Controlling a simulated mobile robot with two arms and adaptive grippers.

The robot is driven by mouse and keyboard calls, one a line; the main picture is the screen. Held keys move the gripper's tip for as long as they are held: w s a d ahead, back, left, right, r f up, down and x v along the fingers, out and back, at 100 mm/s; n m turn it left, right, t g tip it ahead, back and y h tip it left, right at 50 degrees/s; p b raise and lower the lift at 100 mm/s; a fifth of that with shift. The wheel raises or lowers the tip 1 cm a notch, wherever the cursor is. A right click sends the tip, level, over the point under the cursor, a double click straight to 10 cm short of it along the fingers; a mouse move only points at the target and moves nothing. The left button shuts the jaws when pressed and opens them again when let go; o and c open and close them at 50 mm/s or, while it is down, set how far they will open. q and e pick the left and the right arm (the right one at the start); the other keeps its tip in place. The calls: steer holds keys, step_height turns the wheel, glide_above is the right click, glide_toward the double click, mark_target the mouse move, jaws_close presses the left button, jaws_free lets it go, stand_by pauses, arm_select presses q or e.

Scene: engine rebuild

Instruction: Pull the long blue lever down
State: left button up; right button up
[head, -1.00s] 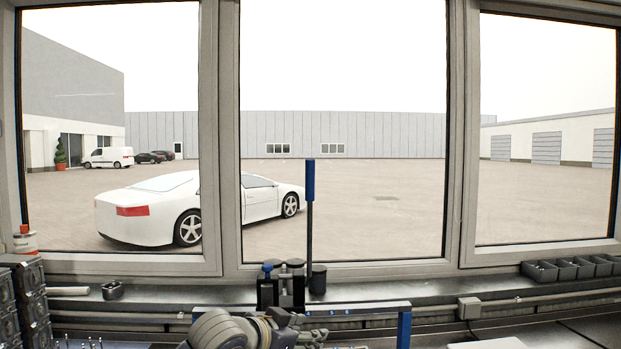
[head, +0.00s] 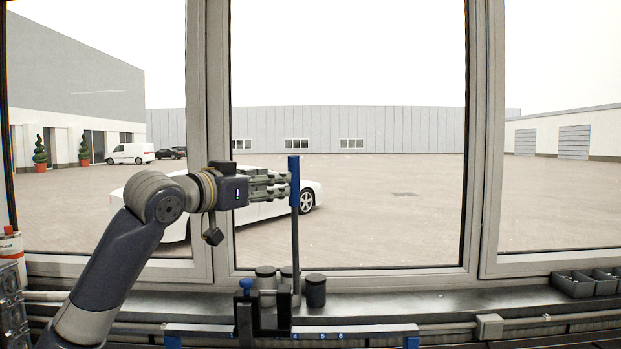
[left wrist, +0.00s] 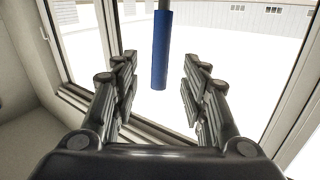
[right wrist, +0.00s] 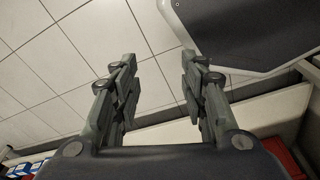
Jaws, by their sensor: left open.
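The long lever (head: 295,240) stands upright, a thin dark rod with a blue grip at its top (head: 293,168). It rises from a dark bracket (head: 262,315) in front of the window. My left gripper (head: 284,187) is level with the blue grip, coming from the left. In the left wrist view the blue grip (left wrist: 161,52) lies between the two spread fingers (left wrist: 160,88), with a gap on each side. My right gripper (right wrist: 160,85) is open and empty over a tiled floor in the right wrist view, away from the lever.
Dark cylinders (head: 316,290) stand beside the lever's base. The window frame (head: 350,278) and sill are behind it. Small grey bins (head: 575,284) sit on the sill at the right. A numbered blue-ended bar (head: 360,329) crosses in front.

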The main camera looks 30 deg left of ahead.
mark_target(292, 194)
arm_select(q)
steer(key=w+p, duration=0.1)
steer(key=w, duration=0.1)
steer(key=w+p, duration=0.2)
steer(key=w, duration=0.1)
steer(key=w+r+p, duration=0.1)
steer(key=w+p, duration=0.1)
steer(key=w, duration=0.1)
steer(key=shift+d, duration=0.2)
steer(key=shift+w+f, duration=0.15)
steer(key=shift+w, duration=0.25)
steer(key=shift+s, duration=0.15)
jaws_close()
arm_select(e)
steer(key=s+r, duration=0.5)
steer(key=shift+d+r+g, duration=0.15)
steer(key=shift+d+g, duration=0.1)
steer(key=shift+g, duration=0.15)
